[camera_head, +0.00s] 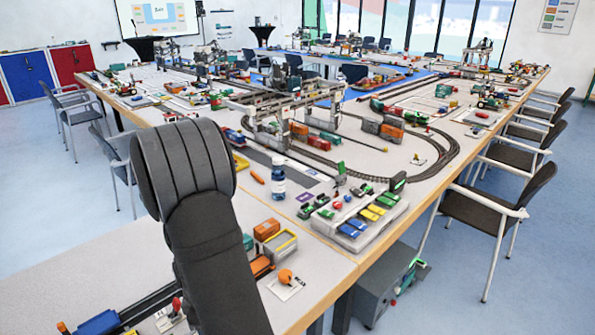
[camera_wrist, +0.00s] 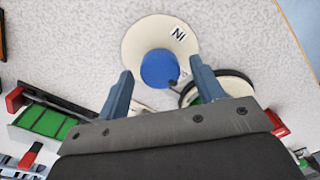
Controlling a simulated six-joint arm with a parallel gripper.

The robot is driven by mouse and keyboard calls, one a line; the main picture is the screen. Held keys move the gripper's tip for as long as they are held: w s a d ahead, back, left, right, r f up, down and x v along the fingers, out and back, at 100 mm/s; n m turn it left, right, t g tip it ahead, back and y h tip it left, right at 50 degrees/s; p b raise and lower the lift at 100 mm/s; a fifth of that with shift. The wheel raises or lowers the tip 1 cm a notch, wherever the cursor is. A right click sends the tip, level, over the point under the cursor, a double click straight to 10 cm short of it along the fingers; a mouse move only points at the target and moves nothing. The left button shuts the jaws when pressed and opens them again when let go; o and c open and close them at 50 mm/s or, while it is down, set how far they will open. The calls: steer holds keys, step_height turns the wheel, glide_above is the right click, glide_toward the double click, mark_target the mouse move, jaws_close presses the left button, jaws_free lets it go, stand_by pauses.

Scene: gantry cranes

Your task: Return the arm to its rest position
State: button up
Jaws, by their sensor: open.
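My gripper (camera_wrist: 160,92) shows in the wrist view with its two blue-grey fingers apart and nothing held between them. A round cream disc (camera_wrist: 150,32) with a small lettered label lies on the table beyond the fingertips. A blue round piece (camera_wrist: 160,68) sits at its near edge, between the fingertips in the picture; I cannot tell how far below them it is. In the head view my dark grey arm (camera_head: 195,190) stands over the near table, and my gripper is not visible there.
A green and red model piece (camera_wrist: 45,120) lies left of my gripper. In the head view, a gantry crane (camera_head: 265,110), oval track (camera_head: 450,150), bottle (camera_head: 278,180) and vehicle tray (camera_head: 355,225) stand beyond or right of my arm. Chairs (camera_head: 500,200) line the right side.

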steer(key=n, duration=0.4)
steer(key=shift+n, duration=2.2)
steer(key=m, duration=0.3)
steer(key=shift+m, duration=0.3)
steer(key=m, duration=0.4)
steer(key=shift+m, duration=0.8)
